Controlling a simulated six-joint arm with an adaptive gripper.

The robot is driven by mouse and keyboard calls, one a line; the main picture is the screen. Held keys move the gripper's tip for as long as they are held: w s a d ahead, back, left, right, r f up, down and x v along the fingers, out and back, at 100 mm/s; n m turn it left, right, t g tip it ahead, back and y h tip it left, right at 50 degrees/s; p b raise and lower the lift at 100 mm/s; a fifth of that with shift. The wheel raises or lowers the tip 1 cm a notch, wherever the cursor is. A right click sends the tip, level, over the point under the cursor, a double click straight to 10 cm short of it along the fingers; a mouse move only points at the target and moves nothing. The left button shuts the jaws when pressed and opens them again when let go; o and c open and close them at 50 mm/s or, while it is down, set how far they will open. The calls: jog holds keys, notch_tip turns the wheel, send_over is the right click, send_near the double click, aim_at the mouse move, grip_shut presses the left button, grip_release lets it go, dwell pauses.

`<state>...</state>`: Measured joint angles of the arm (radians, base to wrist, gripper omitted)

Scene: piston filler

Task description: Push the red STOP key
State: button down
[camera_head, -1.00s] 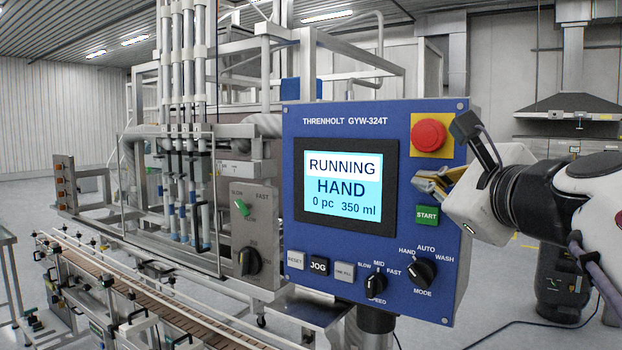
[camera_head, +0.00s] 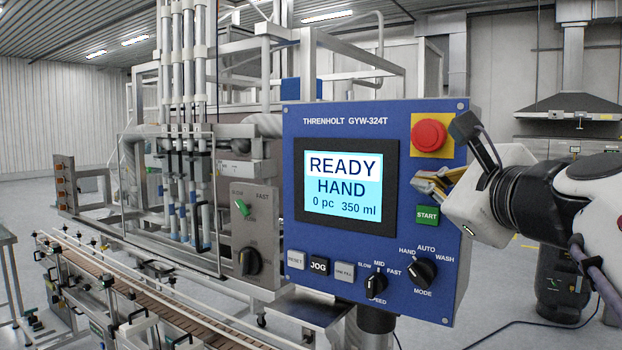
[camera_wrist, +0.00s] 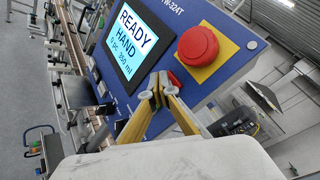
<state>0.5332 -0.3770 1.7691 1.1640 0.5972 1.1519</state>
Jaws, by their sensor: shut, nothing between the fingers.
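A small red key (camera_wrist: 174,79), which looks like the STOP key, shows partly in the wrist view, beside my fingertips on the blue panel. Its label cannot be read. In the head view the fingers hide its place above the green START key (camera_head: 427,215). My gripper (camera_head: 418,184) is shut and empty, its yellow fingers at the panel just right of the screen. In the wrist view the closed fingertips (camera_wrist: 157,90) are right by the red key; I cannot tell whether they touch it. The screen (camera_head: 343,186) reads READY, HAND, 0 pc, 350 ml.
A large red mushroom button (camera_head: 429,135) on a yellow plate sits above my fingers. Below are a MODE knob (camera_head: 421,270), a SPEED knob (camera_head: 376,282) and the RESET (camera_head: 296,260), JOG (camera_head: 319,265) and third (camera_head: 345,272) keys. The filler and conveyor stand left.

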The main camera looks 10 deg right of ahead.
jog(key=shift+s+a, duration=0.3)
jog(key=shift+s, duration=0.05)
dwell(0.3)
jog(key=shift+s+a, duration=1.75)
jog(key=shift+a, duration=0.05)
jog(key=s+a+f+n+g, duration=0.1)
jog(key=s+f+n+g, duration=0.15)
jog(key=f+n, duration=0.65)
jog(key=s+a+f+n+g, duration=0.15)
jog(key=f+n+g, duration=0.3)
jog(key=f, duration=0.75)
jog(key=s+a+f+n+g, duration=0.2)
jog(key=s+f+n, duration=0.4)
jog(key=f, duration=0.3)
jog(key=s+a+f+n+g, duration=0.2)
jog(key=s+f+n, duration=0.4)
jog(key=s+f, duration=0.2)
jog(key=shift+s+f+g, duration=0.3)
jog(key=shift+f, duration=0.8)
